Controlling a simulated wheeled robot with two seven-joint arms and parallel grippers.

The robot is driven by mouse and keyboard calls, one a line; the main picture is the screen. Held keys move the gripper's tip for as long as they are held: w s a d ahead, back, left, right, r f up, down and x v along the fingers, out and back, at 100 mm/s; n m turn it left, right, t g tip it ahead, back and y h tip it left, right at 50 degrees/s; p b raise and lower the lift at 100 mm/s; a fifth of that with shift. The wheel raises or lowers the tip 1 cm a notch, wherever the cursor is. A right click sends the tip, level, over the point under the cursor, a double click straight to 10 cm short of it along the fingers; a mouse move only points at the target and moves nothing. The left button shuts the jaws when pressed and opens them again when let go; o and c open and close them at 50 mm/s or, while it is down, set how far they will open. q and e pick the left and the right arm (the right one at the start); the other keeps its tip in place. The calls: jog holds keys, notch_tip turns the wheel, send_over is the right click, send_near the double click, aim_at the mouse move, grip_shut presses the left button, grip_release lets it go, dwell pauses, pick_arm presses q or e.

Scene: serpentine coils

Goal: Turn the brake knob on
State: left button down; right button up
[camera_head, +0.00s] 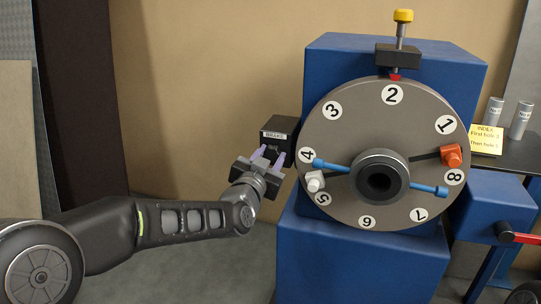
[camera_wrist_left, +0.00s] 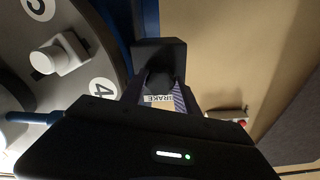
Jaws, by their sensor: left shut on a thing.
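The brake box (camera_head: 280,130) is a small black block with a white "BRAKE" label, on the left side of the blue machine beside the dial. In the left wrist view the black box (camera_wrist_left: 160,50) is straight ahead, with the label (camera_wrist_left: 158,99) between the fingers. My left gripper (camera_head: 268,157) reaches it from below left, its pale purple fingertips at the front of the box. The fingers (camera_wrist_left: 164,88) are shut on the brake knob, which is mostly hidden by them and the box. My right gripper is out of view.
The grey numbered dial (camera_head: 385,205) stands close right of my gripper, with blue pins, a white peg (camera_head: 315,182) and an orange peg (camera_head: 452,156). A yellow-topped plunger (camera_head: 403,18) stands above it. A tan wall lies behind; open space is left of the machine.

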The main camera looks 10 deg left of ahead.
pick_arm(q)
jog(key=shift+f, duration=0.1)
jog(key=c, duration=0.9)
grip_release()
jog(key=s, duration=0.7)
jog(key=shift+s+a+p, duration=0.25)
jog(key=shift+s+p, duration=0.15)
jog(key=shift+p, duration=0.05)
